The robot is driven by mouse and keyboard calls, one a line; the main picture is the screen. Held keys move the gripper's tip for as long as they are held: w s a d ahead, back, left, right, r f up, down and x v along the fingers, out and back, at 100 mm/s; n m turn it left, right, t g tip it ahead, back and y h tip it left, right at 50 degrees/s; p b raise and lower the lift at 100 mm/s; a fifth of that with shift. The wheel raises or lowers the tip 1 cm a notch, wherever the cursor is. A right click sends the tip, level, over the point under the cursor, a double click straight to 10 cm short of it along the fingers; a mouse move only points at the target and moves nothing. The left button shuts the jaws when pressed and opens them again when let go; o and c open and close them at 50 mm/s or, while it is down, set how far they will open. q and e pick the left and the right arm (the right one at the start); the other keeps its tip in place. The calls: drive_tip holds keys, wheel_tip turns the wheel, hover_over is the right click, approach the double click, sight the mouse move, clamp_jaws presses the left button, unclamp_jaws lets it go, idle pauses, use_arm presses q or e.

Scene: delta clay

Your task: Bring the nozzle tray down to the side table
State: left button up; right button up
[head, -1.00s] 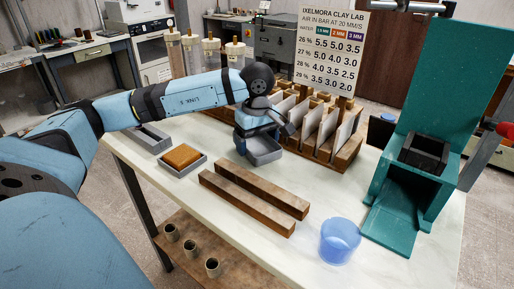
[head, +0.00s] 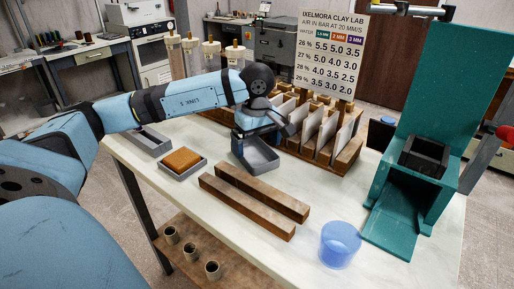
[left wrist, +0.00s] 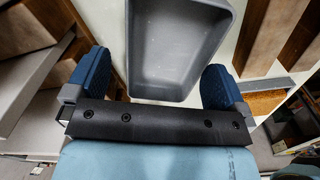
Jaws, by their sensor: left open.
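A grey rectangular tray (head: 263,163), which I take to be the nozzle tray, is at the far side of the white-topped table (head: 300,232), behind the two brown bars. It looks empty. In the left wrist view the tray (left wrist: 180,80) reaches in from the top between my blue fingertips. My left gripper (head: 262,130) is over the tray's far side in the head view, and its fingers (left wrist: 157,80) are open and spread apart. Whether a finger touches the tray I cannot tell. I cannot tell for sure which surface is the side table. My right gripper is not in view.
Two brown bars (head: 250,202) lie in front of the tray. A tray with an orange block (head: 182,159) and another grey tray (head: 150,141) are to the left. A wooden rack with upright plates (head: 342,160) stands close behind right. A blue cup (head: 339,245) and green press (head: 418,120) are right.

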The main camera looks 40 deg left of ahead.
sight(257, 157)
use_arm(q)
wheel_tip(257, 157, up, 10)
drive_tip(key=p, duration=0.1)
drive_tip(key=shift+p, duration=0.3)
idle(0.4)
